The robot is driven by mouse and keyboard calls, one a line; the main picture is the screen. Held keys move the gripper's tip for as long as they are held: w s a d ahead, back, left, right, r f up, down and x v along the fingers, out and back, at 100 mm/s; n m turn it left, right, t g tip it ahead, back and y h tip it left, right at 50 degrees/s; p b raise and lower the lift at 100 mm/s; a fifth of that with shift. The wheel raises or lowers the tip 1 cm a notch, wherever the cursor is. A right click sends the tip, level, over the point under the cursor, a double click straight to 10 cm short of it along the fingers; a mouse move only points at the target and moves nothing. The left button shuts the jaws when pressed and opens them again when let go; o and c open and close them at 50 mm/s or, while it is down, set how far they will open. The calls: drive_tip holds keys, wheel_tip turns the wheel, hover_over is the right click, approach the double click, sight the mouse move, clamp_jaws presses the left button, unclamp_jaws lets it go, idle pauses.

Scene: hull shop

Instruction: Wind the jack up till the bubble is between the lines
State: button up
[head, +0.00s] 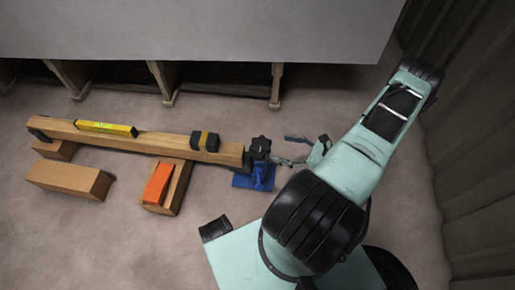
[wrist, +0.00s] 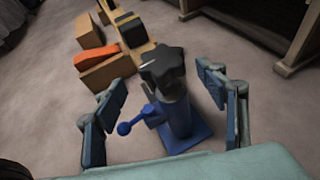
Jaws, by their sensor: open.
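The blue jack (head: 262,178) stands on the floor at the right end of a long wooden beam (head: 165,143). Its black star-shaped knob (head: 261,146) is on top. The jack (wrist: 179,122) is also in the wrist view, with the knob (wrist: 163,66) and a blue ball-ended lever at its side. The yellow level (head: 105,128) lies on the beam towards its left end; its bubble is too small to read. My gripper (head: 306,150) is open just right of the jack. In the wrist view my gripper (wrist: 160,105) has its fingers spread either side of the jack, apart from it.
A black-and-yellow block (head: 205,141) sits on the beam. An orange wedge (head: 158,183) lies on a wooden block under the beam. Another wooden block (head: 70,179) lies in front. A grey hull panel (head: 200,30) on wooden supports is behind.

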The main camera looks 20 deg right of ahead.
sight(263, 144)
drive_tip(key=b+x, duration=0.3)
drive_tip(key=x, duration=0.7)
drive_tip(key=shift+w+a+f, duration=0.2)
drive_tip(key=shift+w, duration=0.1)
drive_tip(key=c, duration=0.9)
drive_tip(key=shift+o, duration=0.2)
drive_tip(key=shift+y, duration=0.4)
